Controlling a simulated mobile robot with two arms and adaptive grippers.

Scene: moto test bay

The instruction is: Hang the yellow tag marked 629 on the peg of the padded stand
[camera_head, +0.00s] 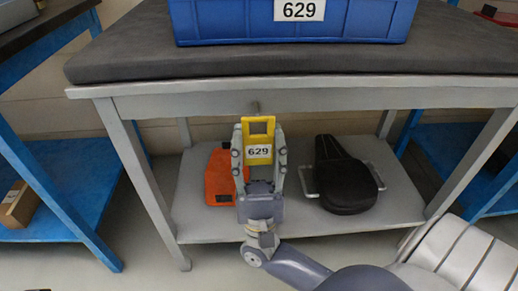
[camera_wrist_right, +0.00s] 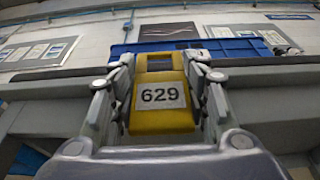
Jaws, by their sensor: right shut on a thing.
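The yellow tag (camera_head: 258,152) marked 629 has a rectangular hole in its upper part. My right gripper (camera_head: 258,132) is shut on it, one finger on each side, and holds it upright with the number facing my cameras. In the right wrist view the tag (camera_wrist_right: 160,115) sits between the fingers of the right gripper (camera_wrist_right: 163,75). The padded stand (camera_head: 350,97) is a grey table with a dark pad on top. Its small grey peg (camera_head: 255,107) shows on the front rail, just above the tag in the head view. The peg cannot be made out in the wrist view. My left gripper is not in view.
A blue bin (camera_head: 240,30) labelled 629 stands on the pad. On the stand's lower shelf (camera_head: 350,222) are an orange case (camera_head: 218,178) and a black motorcycle seat (camera_head: 345,180). Blue-framed benches (camera_head: 60,190) stand on either side.

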